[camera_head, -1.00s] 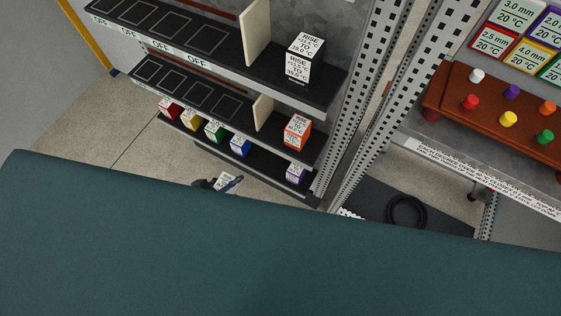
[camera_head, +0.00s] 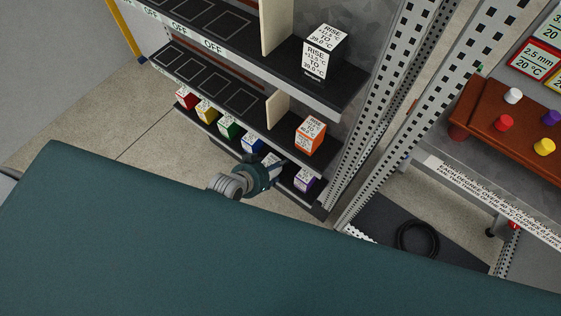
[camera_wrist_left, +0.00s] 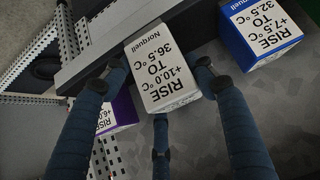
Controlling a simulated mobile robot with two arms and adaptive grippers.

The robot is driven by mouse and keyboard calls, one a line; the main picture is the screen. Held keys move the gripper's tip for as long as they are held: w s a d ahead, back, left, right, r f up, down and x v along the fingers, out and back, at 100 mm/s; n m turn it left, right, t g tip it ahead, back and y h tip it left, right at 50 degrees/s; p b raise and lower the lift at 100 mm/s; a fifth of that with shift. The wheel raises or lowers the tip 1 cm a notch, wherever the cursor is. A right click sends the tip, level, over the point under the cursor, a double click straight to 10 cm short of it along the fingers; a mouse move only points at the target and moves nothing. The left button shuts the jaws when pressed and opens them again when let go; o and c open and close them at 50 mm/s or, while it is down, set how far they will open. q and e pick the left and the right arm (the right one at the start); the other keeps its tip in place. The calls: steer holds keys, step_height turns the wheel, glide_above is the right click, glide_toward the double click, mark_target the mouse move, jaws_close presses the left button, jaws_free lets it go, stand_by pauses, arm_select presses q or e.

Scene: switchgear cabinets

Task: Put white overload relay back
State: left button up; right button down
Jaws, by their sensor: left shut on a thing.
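My left gripper (camera_head: 270,165) is at the lowest shelf of the left cabinet. In the left wrist view its fingers (camera_wrist_left: 163,80) are closed around a white relay (camera_wrist_left: 165,75) labelled RISE +10.0 °C TO 36.5 °C. The relay lies between the blue relay (camera_wrist_left: 262,30) and the purple relay (camera_wrist_left: 113,112), over or at the dark shelf edge; I cannot tell whether it rests on the shelf. In the head view the gripper mostly hides it. My right gripper is not in view.
On the lowest shelf (camera_head: 222,141) stand red (camera_head: 186,98), yellow (camera_head: 205,111) and green (camera_head: 228,126) relays. An orange relay (camera_head: 309,134) stands on the middle shelf. A perforated post (camera_head: 385,110) rises at the right. A brown block with coloured knobs (camera_head: 505,125) is further right.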

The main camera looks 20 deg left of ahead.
arm_select(q)
steer(key=w, duration=0.1)
steer(key=w+d+b, duration=0.1)
steer(key=w+b, duration=0.1)
steer(key=w, duration=0.1)
steer(key=shift+w+d+f, duration=0.1)
steer(key=shift+d, duration=0.15)
steer(key=shift+s+a+f+b, duration=0.1)
steer(key=shift+s+f+b, duration=0.1)
steer(key=shift+f+b, duration=0.2)
steer(key=shift+r, duration=0.3)
steer(key=shift+f, duration=0.2)
steer(key=o, duration=1.4)
steer(key=shift+c, duration=0.2)
steer(key=shift+s, duration=0.1)
